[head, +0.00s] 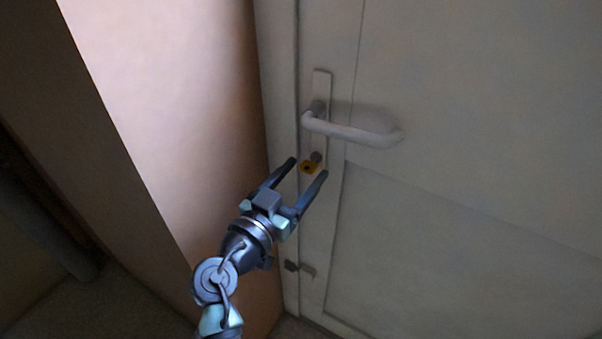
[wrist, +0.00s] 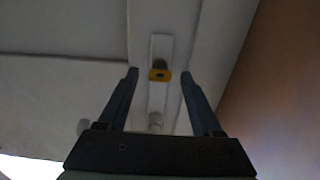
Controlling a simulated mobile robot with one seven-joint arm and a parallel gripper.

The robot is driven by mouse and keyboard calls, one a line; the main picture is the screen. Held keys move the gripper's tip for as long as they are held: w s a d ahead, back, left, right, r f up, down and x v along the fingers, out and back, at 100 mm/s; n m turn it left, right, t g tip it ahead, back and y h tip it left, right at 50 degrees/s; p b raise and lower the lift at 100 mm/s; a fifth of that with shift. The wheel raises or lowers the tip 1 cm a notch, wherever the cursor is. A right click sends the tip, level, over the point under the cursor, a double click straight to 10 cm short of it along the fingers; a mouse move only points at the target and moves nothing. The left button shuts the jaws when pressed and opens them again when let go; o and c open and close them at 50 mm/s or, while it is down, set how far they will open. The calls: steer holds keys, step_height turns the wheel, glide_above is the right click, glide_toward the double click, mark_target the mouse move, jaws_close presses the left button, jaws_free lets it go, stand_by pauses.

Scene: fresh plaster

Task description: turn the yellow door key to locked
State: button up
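The yellow door key (head: 308,168) sits in the lock below the handle on a pale backplate (head: 321,84). In the wrist view the yellow key (wrist: 159,75) lies across the plate, its longer side roughly level in the picture. My gripper (head: 309,167) is open, and its two dark fingers point at the door. In both views the key shows between the fingertips, with a gap on each side. In the wrist view my gripper (wrist: 160,73) holds nothing. I cannot tell how far the tips are from the door.
The pale lever handle (head: 355,133) sticks out to the right just above the key. The panelled door (head: 470,120) fills the right side. A lit plaster wall (head: 165,100) stands close on the left. A small metal fitting (head: 305,268) is low on the door.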

jaws_close()
steer(key=shift+n, duration=0.4)
steer(key=n+p, duration=0.1)
steer(key=n, duration=0.7)
steer(key=n+p, duration=0.1)
steer(key=n, duration=0.4)
steer(key=shift+r+p, duration=0.1)
steer(key=shift+p, duration=0.3)
steer(key=shift+n+p, duration=0.95)
steer(key=shift+n, duration=1.05)
